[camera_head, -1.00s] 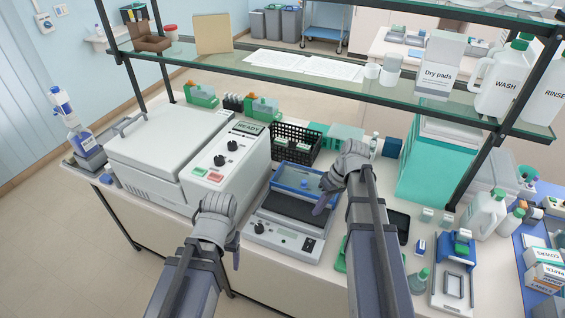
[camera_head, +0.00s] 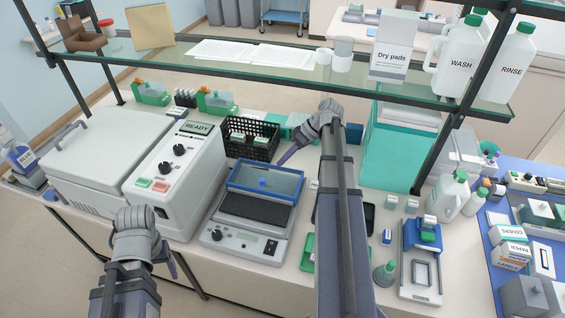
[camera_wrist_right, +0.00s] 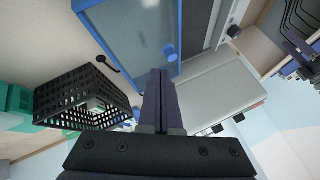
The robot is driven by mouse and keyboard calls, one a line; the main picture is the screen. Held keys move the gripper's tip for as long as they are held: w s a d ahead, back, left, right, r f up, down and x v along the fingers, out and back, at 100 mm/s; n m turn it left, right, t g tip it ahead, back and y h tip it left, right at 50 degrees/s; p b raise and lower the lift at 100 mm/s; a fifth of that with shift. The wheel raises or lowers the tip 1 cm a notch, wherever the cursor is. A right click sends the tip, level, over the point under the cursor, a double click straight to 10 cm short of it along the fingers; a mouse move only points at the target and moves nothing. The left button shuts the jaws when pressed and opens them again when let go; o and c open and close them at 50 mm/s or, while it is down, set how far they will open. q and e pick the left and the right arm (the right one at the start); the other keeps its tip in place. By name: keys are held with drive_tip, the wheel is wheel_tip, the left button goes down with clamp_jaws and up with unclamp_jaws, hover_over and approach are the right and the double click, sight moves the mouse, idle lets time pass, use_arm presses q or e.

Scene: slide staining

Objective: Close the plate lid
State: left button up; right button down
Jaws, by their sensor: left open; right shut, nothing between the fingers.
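The plate is a grey unit (camera_head: 240,238) with a dark top (camera_head: 255,207) and a knob at its front. Its blue-framed lid (camera_head: 297,190) stands raised at the back edge, tilted up, with a small blue knob (camera_head: 263,182) on its face. The lid also shows in the right wrist view (camera_wrist_right: 125,40). My right gripper (camera_head: 285,160) is shut and empty, just behind the lid's top edge, apart from it as far as I can tell. Its closed fingers show in the wrist view (camera_wrist_right: 162,85). My left gripper (camera_head: 172,272) is open, low in front of the white machine.
A black basket (camera_head: 250,140) stands behind the plate, near my right gripper. The white machine with the READY display (camera_head: 172,180) stands to the left. A glass shelf (camera_head: 270,68) crosses above the bench. A blue and grey slide unit (camera_head: 422,268) sits at right.

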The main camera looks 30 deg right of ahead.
sight(272, 180)
drive_tip(key=b+x, duration=0.4)
drive_tip(key=x, duration=0.3)
drive_tip(key=shift+f+b, duration=0.15)
drive_tip(key=shift+b, duration=0.2)
use_arm(q)
wheel_tip(272, 180, down, 6)
drive_tip(key=shift+r, duration=0.15)
use_arm(e)
drive_tip(key=shift+a, duration=0.1)
